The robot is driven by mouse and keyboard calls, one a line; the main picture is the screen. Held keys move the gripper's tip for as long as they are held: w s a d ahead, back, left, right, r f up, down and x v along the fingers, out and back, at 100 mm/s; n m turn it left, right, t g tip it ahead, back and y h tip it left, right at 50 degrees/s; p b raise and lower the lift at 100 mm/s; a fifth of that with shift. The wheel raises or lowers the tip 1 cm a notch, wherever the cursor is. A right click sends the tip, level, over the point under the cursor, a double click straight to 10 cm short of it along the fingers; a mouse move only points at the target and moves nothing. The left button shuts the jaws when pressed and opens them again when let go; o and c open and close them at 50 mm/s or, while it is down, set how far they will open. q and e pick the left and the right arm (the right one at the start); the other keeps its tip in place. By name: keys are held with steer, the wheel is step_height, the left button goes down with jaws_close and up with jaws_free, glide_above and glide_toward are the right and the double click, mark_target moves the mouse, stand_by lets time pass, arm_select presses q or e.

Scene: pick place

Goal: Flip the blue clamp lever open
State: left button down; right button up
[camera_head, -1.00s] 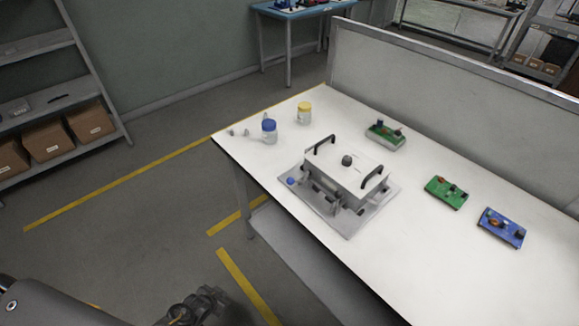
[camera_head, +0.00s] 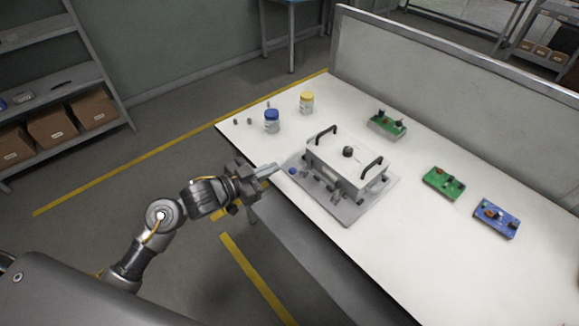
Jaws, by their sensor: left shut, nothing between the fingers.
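The clamp fixture is a white box (camera_head: 345,166) with two black handles and a black knob on its lid, on a grey base plate (camera_head: 352,213). The blue tip of the clamp lever (camera_head: 292,171) shows at the plate's left corner, low beside the box. My left gripper (camera_head: 274,170) is shut and empty. Its fingertips point right, at the table's front edge, a little left of the blue tip, and appear apart from it. My right gripper is not in view.
A blue-lidded jar (camera_head: 272,122) and a yellow-lidded jar (camera_head: 306,102) stand behind the fixture, with small pieces (camera_head: 250,121) nearby. Green boards (camera_head: 443,183) and a blue board (camera_head: 496,218) lie to the right. A grey partition (camera_head: 450,85) runs along the table's back edge.

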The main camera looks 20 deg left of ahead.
arm_select(q)
steer(key=p, duration=0.2)
glide_above(291, 173)
steer(key=w+d, duration=0.1)
steer(key=d, duration=0.1)
steer(key=f, duration=0.2)
steer(key=a, duration=0.1)
steer(key=f, duration=0.1)
steer(key=shift+s+a+f, duration=0.25)
steer(key=shift+f, duration=0.05)
steer(key=shift+s+a+f, duration=0.25)
steer(key=shift+a+f, duration=0.05)
steer(key=shift+f, duration=0.35)
